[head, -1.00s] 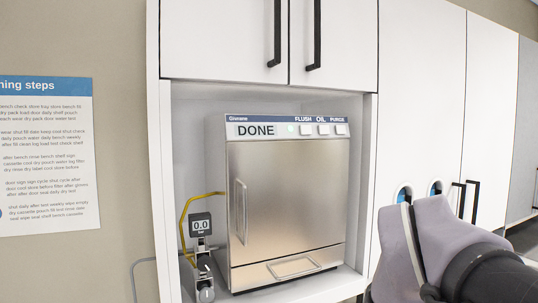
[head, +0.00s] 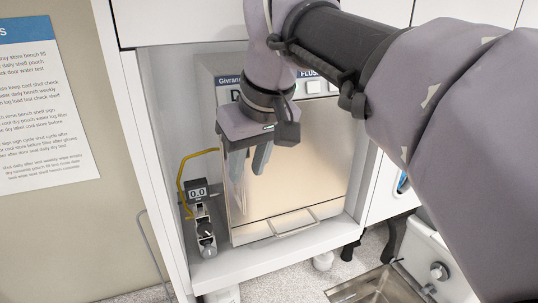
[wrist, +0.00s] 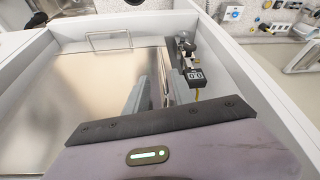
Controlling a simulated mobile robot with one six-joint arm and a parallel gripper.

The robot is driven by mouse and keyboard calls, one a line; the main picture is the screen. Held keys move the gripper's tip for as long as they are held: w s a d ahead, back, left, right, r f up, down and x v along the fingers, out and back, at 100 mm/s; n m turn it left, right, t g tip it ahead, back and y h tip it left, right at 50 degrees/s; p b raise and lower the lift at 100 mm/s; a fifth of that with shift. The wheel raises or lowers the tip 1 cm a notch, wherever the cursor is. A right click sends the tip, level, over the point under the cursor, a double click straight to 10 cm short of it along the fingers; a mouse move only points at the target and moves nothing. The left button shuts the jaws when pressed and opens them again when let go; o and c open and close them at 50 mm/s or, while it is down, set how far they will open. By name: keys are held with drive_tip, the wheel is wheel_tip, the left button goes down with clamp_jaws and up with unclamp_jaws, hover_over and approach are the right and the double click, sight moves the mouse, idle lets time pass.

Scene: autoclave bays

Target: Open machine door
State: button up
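The machine (head: 228,78) is a boxy unit in a white bay, and its shiny metal door (head: 315,170) looks closed. The door also shows in the wrist view (wrist: 75,95). The upright door handle (wrist: 166,88) is at the door's left side in the head view, partly hidden by my fingers. My gripper (head: 249,177) is in front of the door's left part, pointing down. Its two fingers are apart in both views, and in the wrist view (wrist: 157,88) the handle appears between or just beside them. I cannot tell whether they touch it. My arm hides most of the display.
A small gauge reading 0.0 (head: 197,193) with a valve and yellow hose (head: 182,172) stands close left of the machine. The bay's white side wall (head: 150,150) is farther left. A flat pull (head: 293,222) sits below the door. A sink (head: 375,287) is at lower right.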

sight(243, 183)
drive_tip(key=f, duration=0.2)
drive_tip(key=a+f, duration=0.1)
drive_tip(key=f, duration=0.1)
drive_tip(key=shift+f, duration=0.2)
drive_tip(key=shift+w+a+f, duration=0.15)
drive_tip(key=shift+w+f, duration=0.1)
drive_tip(key=shift+w, duration=0.25)
drive_tip(key=shift+s+r, duration=0.15)
drive_tip(key=shift+s, duration=0.2)
drive_tip(key=shift+c, duration=0.2)
clamp_jaws()
